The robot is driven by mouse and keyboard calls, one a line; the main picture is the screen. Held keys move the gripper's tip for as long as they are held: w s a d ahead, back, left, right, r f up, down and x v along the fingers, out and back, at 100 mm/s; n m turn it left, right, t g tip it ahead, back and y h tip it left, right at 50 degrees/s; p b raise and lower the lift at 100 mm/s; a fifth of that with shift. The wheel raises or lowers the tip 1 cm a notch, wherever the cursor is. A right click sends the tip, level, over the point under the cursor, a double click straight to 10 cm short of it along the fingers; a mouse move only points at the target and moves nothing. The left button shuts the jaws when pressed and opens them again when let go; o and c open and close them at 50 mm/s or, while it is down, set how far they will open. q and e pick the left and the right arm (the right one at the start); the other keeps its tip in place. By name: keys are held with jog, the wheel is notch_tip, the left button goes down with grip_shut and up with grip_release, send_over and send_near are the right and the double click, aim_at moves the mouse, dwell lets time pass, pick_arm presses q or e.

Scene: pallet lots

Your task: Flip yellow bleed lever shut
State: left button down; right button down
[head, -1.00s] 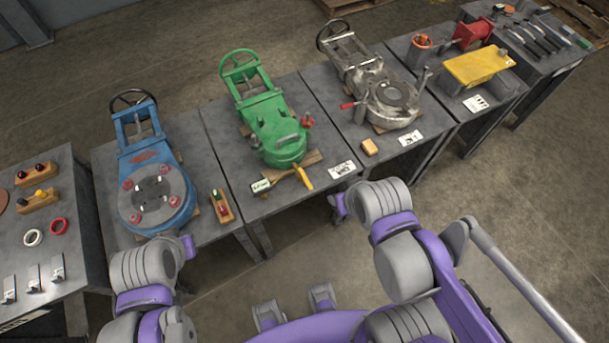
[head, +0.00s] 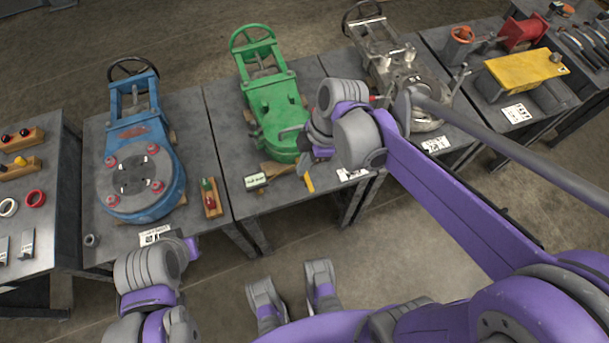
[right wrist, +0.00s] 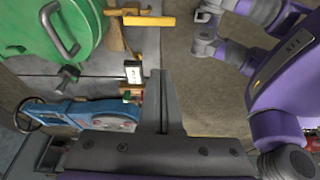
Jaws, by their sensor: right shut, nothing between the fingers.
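The yellow bleed lever (head: 309,183) sits at the front end of the green valve (head: 272,120), by the near edge of its table, and points toward that edge. It also shows at the top of the right wrist view (right wrist: 148,20).
A blue valve (head: 145,175) stands to the left and a grey metal valve (head: 415,85) to the right, partly behind my right arm. A small label block (head: 256,181) lies left of the lever. A red-and-green block (head: 211,197) lies by the blue valve.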

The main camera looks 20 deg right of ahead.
aim_at(307, 179)
jog(key=shift+w+a+f+n, duration=0.2)
jog(key=shift+n, duration=0.2)
jog(key=shift+f, duration=0.1)
jog(key=b+x, duration=0.3)
jog(key=x, duration=0.7)
jog(key=d, duration=0.4)
